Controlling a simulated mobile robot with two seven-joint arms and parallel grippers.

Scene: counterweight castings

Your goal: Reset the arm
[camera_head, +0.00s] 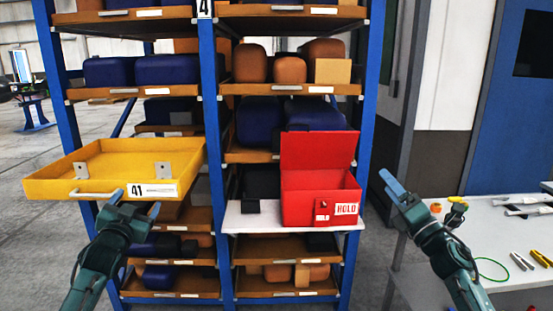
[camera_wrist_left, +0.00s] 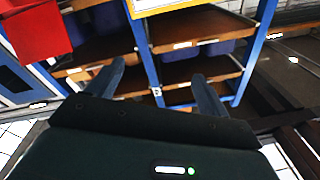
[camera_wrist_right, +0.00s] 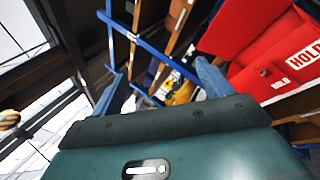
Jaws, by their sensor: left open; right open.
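My left gripper (camera_head: 136,203) is open and empty, in front of and just below the front edge of the yellow drawer marked 41 (camera_head: 115,190). Its two spread fingers also show in the left wrist view (camera_wrist_left: 157,88), with nothing between them. My right gripper (camera_head: 390,185) is raised to the right of the shelf rack, left of the white table. In the right wrist view (camera_wrist_right: 160,88) its fingers are apart and empty. Both forearms rise from the bottom of the head view.
A blue-framed rack (camera_head: 208,130) stands ahead, its shelves holding dark blue and brown castings. The yellow drawer is pulled out and holds two grey brackets. A red HOLD box (camera_head: 310,205), lid up, sits on a white ledge (camera_head: 262,222). A white table (camera_head: 500,225) with tools stands right.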

